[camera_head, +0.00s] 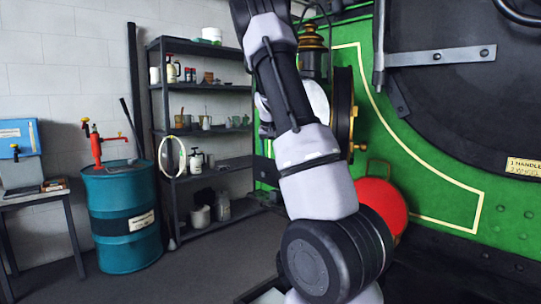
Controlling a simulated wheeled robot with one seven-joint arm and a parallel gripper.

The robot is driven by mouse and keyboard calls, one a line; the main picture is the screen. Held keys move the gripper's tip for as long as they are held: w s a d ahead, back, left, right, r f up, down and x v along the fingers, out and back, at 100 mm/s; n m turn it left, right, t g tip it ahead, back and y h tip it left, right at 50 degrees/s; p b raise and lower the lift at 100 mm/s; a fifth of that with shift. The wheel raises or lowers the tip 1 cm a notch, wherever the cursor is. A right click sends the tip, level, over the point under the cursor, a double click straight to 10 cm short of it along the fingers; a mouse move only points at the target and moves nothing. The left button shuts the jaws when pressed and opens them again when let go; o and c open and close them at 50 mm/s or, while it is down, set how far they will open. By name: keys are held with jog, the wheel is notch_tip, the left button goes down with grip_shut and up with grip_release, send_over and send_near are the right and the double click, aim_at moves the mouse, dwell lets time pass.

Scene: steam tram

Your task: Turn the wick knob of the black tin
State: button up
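A lamp with a brass top (312,38) and a darker body stands against the green tram front, just right of my raised arm. It may be the black tin, but I cannot tell for sure. My arm hides part of it, and no wick knob can be made out. My arm rises from the bottom middle and leaves the picture at the top. Pale rounded parts show behind the arm below the lamp; I cannot tell what they belong to. My gripper's fingers are not visible.
The green tram front (440,190) with a large dark round door (460,100) fills the right. A shelf rack (212,133) and a teal drum (124,215) stand left. Floor between is clear.

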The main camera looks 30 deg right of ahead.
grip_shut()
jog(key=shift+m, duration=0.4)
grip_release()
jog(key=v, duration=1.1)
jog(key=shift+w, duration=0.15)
